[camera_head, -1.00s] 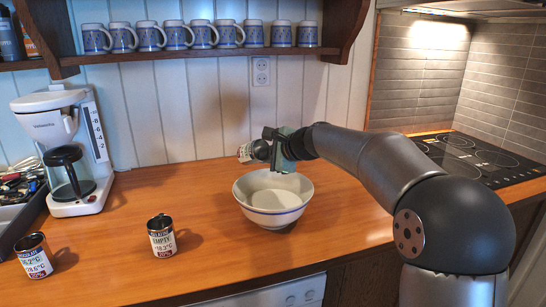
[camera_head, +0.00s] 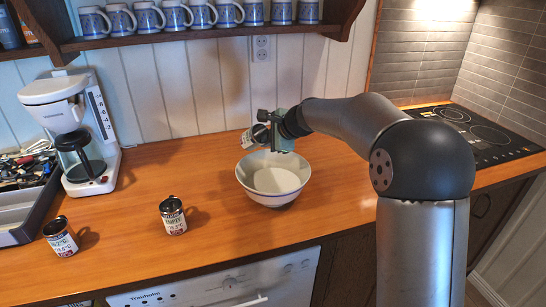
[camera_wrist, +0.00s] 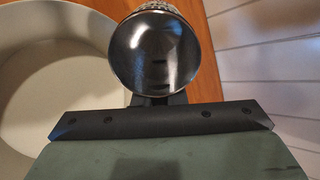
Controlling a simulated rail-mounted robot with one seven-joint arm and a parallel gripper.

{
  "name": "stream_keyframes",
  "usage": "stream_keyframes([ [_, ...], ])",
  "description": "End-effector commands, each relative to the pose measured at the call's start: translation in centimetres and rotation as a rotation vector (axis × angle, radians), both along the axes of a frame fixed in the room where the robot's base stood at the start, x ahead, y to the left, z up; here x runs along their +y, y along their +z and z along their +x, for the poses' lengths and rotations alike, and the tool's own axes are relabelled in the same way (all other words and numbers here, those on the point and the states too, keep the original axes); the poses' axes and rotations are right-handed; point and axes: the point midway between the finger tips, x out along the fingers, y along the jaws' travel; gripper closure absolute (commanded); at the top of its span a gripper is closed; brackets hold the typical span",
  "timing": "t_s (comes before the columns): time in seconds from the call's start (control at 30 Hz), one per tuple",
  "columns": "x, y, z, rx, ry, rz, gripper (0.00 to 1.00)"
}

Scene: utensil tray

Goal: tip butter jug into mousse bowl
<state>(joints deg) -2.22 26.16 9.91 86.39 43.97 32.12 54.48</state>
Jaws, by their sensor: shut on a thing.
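My gripper (camera_head: 264,134) is shut on a small metal jug with a printed label (camera_head: 251,140), above the bowl's back rim. The jug looks tilted; its label is too small to read. In the wrist view the jug's round mouth (camera_wrist: 155,55) faces the camera, its inside dark and shiny, with no stream visible. The bowl (camera_wrist: 112,18) shows at left there.
A coffee maker (camera_head: 100,112) and a cutlery tray (camera_head: 22,233) are farther left. Mugs (camera_head: 150,17) line a shelf above. A cooktop (camera_head: 487,136) is at right.

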Motion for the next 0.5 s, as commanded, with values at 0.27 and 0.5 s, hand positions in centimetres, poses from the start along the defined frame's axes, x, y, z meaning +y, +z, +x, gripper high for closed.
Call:
stream_keyframes([
  [0.27,0.00,1.24,-0.07,0.050,0.001,-0.049,1.00],
  [0.5,0.13,0.99,-0.04,0.095,0.001,-0.091,1.00],
])
